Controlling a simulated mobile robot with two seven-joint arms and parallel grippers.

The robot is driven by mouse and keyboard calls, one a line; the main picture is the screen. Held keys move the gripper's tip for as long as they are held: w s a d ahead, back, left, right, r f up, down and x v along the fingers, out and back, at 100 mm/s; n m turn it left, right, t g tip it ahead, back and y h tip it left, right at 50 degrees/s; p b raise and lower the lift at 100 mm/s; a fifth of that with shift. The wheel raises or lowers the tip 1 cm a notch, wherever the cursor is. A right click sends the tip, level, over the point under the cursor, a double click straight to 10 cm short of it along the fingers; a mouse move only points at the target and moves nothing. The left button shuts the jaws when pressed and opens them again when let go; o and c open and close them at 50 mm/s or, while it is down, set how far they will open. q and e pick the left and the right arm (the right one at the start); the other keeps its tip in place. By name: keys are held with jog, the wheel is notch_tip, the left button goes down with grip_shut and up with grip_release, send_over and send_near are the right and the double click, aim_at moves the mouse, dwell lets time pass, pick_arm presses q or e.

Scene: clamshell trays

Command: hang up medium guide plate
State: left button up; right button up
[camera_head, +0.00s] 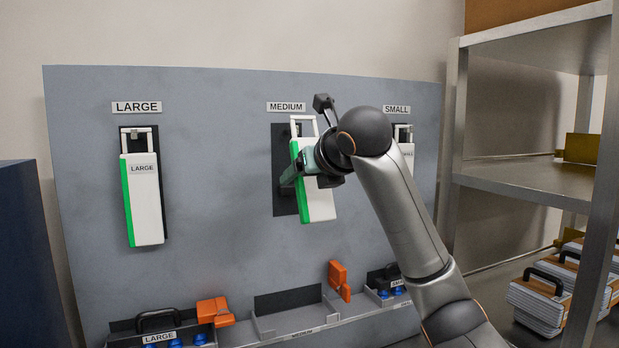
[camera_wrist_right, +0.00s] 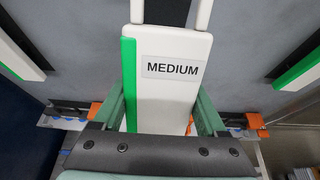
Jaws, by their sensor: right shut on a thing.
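The medium guide plate (camera_head: 319,206) is white with a green left edge and a white loop handle on top. It is slightly tilted in front of the dark backing under the MEDIUM sign (camera_head: 286,107). Its MEDIUM label shows in the right wrist view (camera_wrist_right: 172,68). My right gripper (camera_head: 296,172) is shut on the plate, its green fingers on both sides of it in the right wrist view (camera_wrist_right: 165,98). The handle loop is near the top of the backing; whether it is on a hook I cannot tell. My left gripper is not in view.
The large plate (camera_head: 146,205) hangs at the left; the small plate (camera_head: 407,153) at the right is partly behind my arm. Below are bins with orange latches (camera_head: 340,280); the medium bin (camera_head: 290,318) looks empty. A metal shelf (camera_head: 520,180) stands at the right.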

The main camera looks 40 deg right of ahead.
jog(key=r+x, duration=0.1)
jog(key=x, duration=0.5)
jog(key=shift+w+d+p, duration=0.2)
jog(key=shift+w+p, duration=0.2)
jog(key=shift+w, duration=0.1)
dwell(0.4)
dwell(0.4)
jog(key=o, duration=1.5)
jog(key=b+v, duration=0.2)
jog(key=v, duration=1)
jog(key=shift+s+a, duration=0.15)
jog(key=shift+s, duration=0.15)
